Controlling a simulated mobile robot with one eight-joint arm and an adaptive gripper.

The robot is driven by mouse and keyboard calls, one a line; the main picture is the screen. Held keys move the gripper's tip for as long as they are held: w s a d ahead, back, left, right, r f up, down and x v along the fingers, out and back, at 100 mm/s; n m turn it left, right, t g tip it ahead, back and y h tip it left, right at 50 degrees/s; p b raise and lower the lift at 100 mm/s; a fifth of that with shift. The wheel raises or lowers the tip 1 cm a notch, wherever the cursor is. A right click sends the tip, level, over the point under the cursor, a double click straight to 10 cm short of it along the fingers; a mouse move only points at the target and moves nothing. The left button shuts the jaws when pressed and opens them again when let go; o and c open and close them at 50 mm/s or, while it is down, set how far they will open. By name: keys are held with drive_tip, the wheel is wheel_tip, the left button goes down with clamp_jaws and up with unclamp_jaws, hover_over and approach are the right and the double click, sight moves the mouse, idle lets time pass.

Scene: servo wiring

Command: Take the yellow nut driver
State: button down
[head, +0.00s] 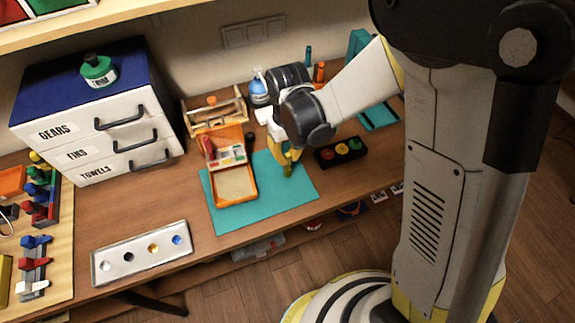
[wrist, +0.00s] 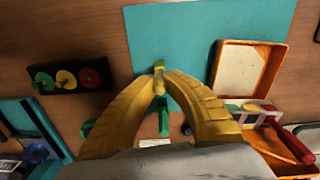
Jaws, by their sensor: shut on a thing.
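My gripper (head: 288,165) is over the right part of the teal mat (head: 288,193), between the orange case and the black block of coloured knobs. In the wrist view its two yellow fingers (wrist: 160,88) close together at the tips. A small yellow-green piece, the yellow nut driver (wrist: 159,68), shows between and just beyond the tips. The fingers hide most of it. In the head view its yellow blends with the yellow fingers, so I cannot tell its outline there.
An open orange case (head: 235,201) with a red-handled tool lies on the mat. The black block with red, yellow and green knobs (head: 339,152) stands at right. A silver plate (head: 141,253) lies front left.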

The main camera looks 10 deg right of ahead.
drive_tip(key=shift+r+p, duration=3.15)
drive_tip(key=shift+r, duration=1.4)
